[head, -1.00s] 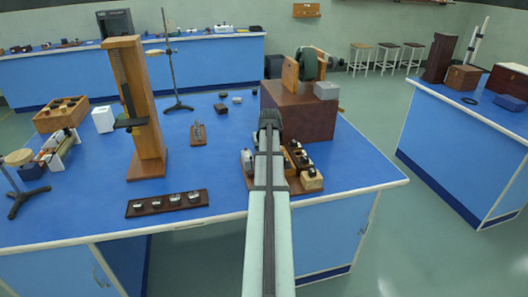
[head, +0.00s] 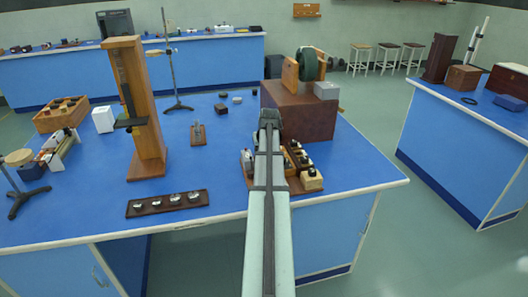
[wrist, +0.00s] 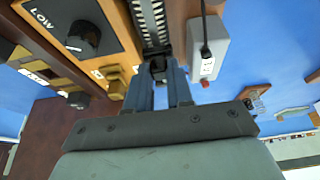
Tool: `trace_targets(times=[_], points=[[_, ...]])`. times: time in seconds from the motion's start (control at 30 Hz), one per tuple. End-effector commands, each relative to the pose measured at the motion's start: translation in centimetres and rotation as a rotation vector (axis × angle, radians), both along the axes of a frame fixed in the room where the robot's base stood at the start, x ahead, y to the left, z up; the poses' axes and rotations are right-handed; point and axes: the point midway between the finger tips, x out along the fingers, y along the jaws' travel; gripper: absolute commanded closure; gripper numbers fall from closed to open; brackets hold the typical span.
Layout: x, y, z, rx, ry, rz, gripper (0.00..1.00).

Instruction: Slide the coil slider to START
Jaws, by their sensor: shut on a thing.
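The wooden apparatus (head: 311,180) stands near the front right of the blue bench in the head view, partly hidden by my arm. In the wrist view, a ribbed metal coil track (wrist: 151,22) runs away from my gripper (wrist: 163,78). The gripper is shut on a small dark piece at the near end of the visible track, which looks like the coil slider (wrist: 158,66). The fingers cover much of it. In the head view my gripper (head: 269,120) is over the apparatus, and its fingertips and the slider are hidden. I cannot read a START mark.
In the wrist view, a black knob (wrist: 83,38) marked LOW is left of the track, and a grey box (wrist: 207,48) with a red button is close on the right. A large brown box (head: 298,108) stands behind the apparatus in the head view.

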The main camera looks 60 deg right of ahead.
Motion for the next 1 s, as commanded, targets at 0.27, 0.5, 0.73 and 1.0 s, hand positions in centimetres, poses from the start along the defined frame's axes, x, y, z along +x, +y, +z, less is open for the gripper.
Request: trace_targets(times=[0.27, 0.5, 0.73, 1.0], points=[[3.5, -3.7, 0.1, 0.0, 0.0, 0.001, 1.0], [5.1, -5.1, 0.0, -0.001, -0.001, 0.0, 1.0], [5.1, -5.1, 0.1, -0.004, -0.004, 0.0, 0.76], [5.0, -5.0, 0.0, -0.001, -0.001, 0.0, 0.53]])
